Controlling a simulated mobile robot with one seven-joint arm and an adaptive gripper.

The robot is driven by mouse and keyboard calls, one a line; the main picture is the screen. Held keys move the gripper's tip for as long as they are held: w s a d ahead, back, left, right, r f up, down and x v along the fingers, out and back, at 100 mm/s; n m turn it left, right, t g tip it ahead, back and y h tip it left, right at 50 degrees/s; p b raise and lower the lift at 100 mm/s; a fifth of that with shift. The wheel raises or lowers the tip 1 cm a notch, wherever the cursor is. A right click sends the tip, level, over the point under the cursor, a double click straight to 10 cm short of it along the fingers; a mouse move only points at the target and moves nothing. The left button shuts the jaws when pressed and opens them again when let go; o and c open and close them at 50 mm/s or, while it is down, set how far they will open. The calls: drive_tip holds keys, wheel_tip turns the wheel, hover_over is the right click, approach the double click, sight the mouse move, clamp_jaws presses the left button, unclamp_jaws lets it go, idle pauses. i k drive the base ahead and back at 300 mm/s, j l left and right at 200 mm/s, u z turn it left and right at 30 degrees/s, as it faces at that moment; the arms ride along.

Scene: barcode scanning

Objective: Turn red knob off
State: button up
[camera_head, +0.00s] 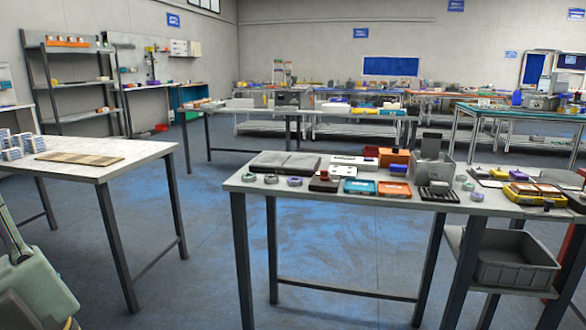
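A small dark box (323,184) sits near the front edge of the grey worktable (345,200), in the middle of the view. A small red piece (324,174) shows on its top; it may be the red knob, but it is too small to tell its shape or setting. My gripper is not in view. A pale grey-green part at the lower left looks like part of my own body, but no fingers show there.
Orange and blue trays (394,189), round grey pieces (294,181) and a metal stand (432,158) crowd the worktable. A grey bin (516,262) sits below its right part. A left table (120,165) holds small boxes. Floor between the tables is clear.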

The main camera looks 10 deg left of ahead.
sight(325, 176)
drive_tip(key=i+j+z, duration=0.55)
drive_tip(key=i+j, duration=0.25)
drive_tip(key=j, duration=0.05)
